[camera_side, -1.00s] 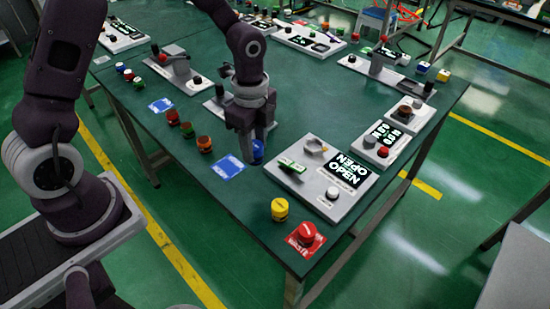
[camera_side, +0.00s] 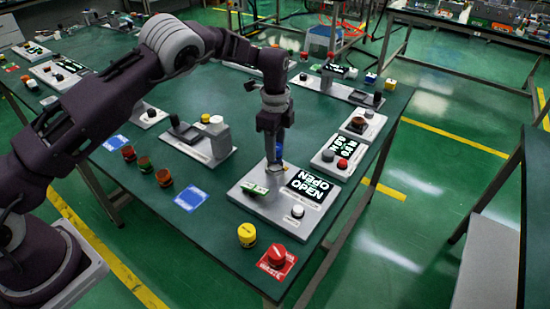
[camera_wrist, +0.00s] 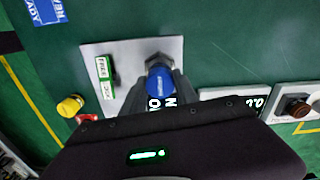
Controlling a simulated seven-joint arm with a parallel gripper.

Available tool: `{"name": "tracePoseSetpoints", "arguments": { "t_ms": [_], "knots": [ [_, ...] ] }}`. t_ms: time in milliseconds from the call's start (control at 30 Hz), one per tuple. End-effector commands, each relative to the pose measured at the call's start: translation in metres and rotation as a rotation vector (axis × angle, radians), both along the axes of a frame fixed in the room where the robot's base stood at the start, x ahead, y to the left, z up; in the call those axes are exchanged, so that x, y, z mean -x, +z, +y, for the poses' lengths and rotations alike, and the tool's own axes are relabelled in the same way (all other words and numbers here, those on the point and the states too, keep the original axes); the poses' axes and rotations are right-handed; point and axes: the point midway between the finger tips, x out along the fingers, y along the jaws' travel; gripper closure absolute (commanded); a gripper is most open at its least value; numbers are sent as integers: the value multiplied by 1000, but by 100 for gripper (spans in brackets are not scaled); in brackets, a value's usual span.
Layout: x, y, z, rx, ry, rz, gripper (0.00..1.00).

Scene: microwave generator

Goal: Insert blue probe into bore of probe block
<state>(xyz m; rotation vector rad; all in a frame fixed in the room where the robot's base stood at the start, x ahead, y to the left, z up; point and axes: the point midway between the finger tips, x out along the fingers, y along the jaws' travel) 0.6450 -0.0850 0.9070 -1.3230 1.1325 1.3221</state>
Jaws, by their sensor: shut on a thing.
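My gripper (camera_side: 276,150) is shut on the blue probe (camera_side: 279,151), pointing down over the probe block. The probe also shows in the wrist view (camera_wrist: 160,83), where its round blue top sits between the fingers. The probe block (camera_side: 268,208) is a light grey panel near the table's front right edge. Its grey hexagonal bore piece (camera_wrist: 160,59) shows just beyond the blue probe in the wrist view. The probe overlaps the bore's mouth in that view. The fingers and probe hide the opening, so I cannot tell whether the probe tip is inside it.
The panel carries a green-and-white lever (camera_side: 256,189), a black OPEN display (camera_side: 309,189) and a white knob (camera_side: 297,211). A yellow cap (camera_side: 247,235) and a red button (camera_side: 277,255) stand in front. A blue mat (camera_side: 190,199) lies bare to the left.

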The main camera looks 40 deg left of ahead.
Motion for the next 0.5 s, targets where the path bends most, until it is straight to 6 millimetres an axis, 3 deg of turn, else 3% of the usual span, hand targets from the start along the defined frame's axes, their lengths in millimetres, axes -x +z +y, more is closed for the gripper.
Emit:
{"name": "tracePoseSetpoints", "arguments": {
  "t_ms": [200,500],
  "knots": [
    [0,-35,0,-2,0,0,100],
    [0,-37,1,-1,1,-1,100]
  ]
}}
